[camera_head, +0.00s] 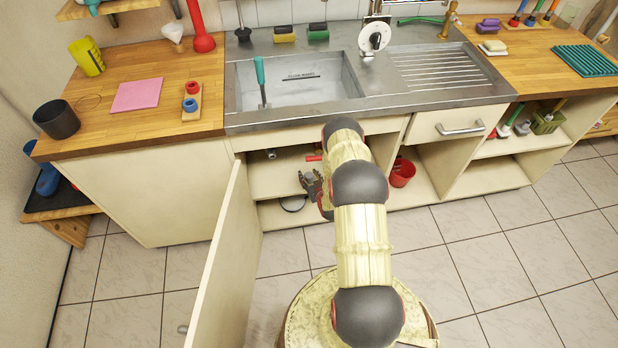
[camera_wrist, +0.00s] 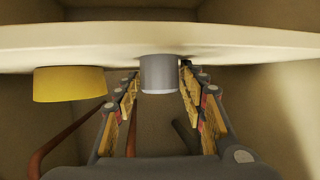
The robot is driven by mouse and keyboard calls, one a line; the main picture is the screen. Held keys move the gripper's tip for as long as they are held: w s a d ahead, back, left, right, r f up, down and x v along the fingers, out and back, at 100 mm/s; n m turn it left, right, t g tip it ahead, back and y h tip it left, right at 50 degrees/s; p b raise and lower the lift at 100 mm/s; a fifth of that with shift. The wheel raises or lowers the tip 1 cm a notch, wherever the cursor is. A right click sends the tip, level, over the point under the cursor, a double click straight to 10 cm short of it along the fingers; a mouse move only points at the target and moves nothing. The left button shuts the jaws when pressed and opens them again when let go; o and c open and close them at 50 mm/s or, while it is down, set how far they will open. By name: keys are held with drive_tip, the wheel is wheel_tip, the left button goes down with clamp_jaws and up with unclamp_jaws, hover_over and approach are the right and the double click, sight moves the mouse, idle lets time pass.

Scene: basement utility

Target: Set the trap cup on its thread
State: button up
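My gripper (camera_head: 312,187) is inside the open cabinet under the sink, partly covered by my arm. In the wrist view my gripper (camera_wrist: 160,76) has its two fingers apart. A short grey cylinder (camera_wrist: 158,74) with a pale lower rim shows between the fingertips, against the edge of a pale board (camera_wrist: 160,38). I cannot tell whether the fingers touch it, or whether it is the trap cup or the threaded part. A small grey pipe end (camera_head: 271,154) shows inside the cabinet in the head view. The thread itself cannot be made out.
A yellow round thing (camera_wrist: 69,84) is left of the fingers. A reddish-brown pipe (camera_wrist: 62,141) runs at the lower left. The cabinet door (camera_head: 222,262) stands open at the left. A round dark-rimmed dish (camera_head: 293,203) is on the cabinet floor; a red bucket (camera_head: 402,173) stands right.

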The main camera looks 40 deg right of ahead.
sight(310, 175)
drive_tip(key=c, duration=0.8)
drive_tip(key=shift+o, duration=0.2)
drive_tip(key=shift+r, duration=0.15)
drive_tip(key=shift+r, duration=0.25)
drive_tip(key=r+p, duration=0.1)
drive_tip(key=r, duration=0.1)
drive_tip(key=r+p, duration=0.1)
drive_tip(key=shift+s+d+r+p, duration=0.15)
drive_tip(key=shift+s+r+p, duration=0.05)
drive_tip(key=shift+s+p, duration=0.1)
drive_tip(key=s+d+r+p, duration=0.1)
drive_tip(key=s+r+p, duration=0.1)
drive_tip(key=s+r, duration=0.2)
drive_tip(key=s+d+r+p, duration=0.1)
drive_tip(key=s+r+p, duration=0.2)
drive_tip(key=s, duration=0.6)
drive_tip(key=shift+s+r, duration=0.15)
drive_tip(key=shift+r, duration=0.75)
drive_tip(key=shift+w+a+f+b, duration=0.1)
drive_tip(key=shift+w+b, duration=0.1)
drive_tip(key=shift+b, duration=0.35)
